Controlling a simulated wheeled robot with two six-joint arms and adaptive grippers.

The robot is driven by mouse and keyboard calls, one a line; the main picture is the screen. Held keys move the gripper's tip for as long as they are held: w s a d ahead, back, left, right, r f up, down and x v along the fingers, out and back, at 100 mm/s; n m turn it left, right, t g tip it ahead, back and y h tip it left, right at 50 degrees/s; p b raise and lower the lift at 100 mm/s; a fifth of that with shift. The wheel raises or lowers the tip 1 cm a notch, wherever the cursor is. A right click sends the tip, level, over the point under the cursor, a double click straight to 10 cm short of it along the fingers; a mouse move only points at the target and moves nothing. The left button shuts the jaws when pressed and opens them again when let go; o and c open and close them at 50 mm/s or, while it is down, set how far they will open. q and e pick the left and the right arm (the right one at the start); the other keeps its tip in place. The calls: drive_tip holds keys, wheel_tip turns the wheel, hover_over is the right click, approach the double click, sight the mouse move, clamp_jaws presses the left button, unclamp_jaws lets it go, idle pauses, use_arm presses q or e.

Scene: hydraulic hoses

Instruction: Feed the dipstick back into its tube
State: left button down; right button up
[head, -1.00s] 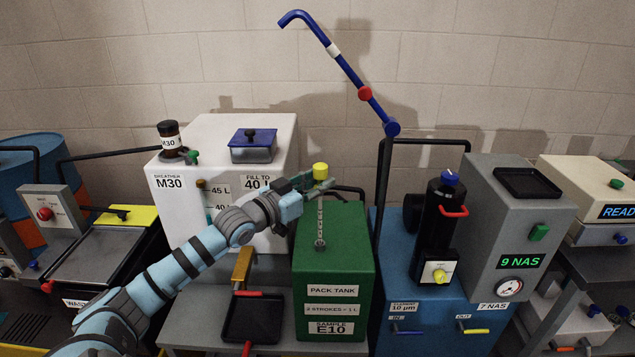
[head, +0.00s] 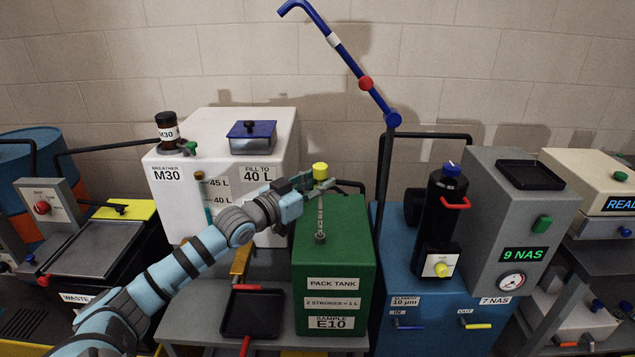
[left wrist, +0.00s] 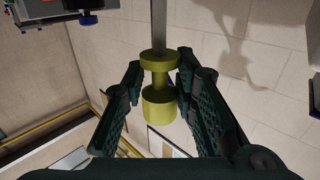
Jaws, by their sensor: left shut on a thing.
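The dipstick has a yellow handle (head: 320,171) and a thin grey stick (head: 320,208) hanging below it, roughly upright. My left gripper (head: 308,185) is shut on the dipstick at the handle, above the green pack tank. In the left wrist view the yellow handle (left wrist: 158,100) sits between the fingers of my left gripper (left wrist: 156,108), and the stick (left wrist: 158,25) runs away from them. A small grey tube mouth (head: 320,237) shows on the tank's top, in line with the stick's lower end. I cannot tell whether the tip is inside it. My right gripper is not in view.
The green pack tank (head: 340,260) stands on a grey bench. A white tank (head: 215,140) is behind to the left, and a blue unit (head: 410,325) stands to the right. A dark tray (head: 252,314) lies in front. A blue boom (head: 350,75) rises behind.

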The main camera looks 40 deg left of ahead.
sight(315, 171)
use_arm(q)
wheel_tip(315, 171, down, 11)
drive_tip(key=b, duration=1)
idle(2.9)
drive_tip(key=shift+r+p, duration=6.8)
drive_tip(key=shift+r, duration=0.45)
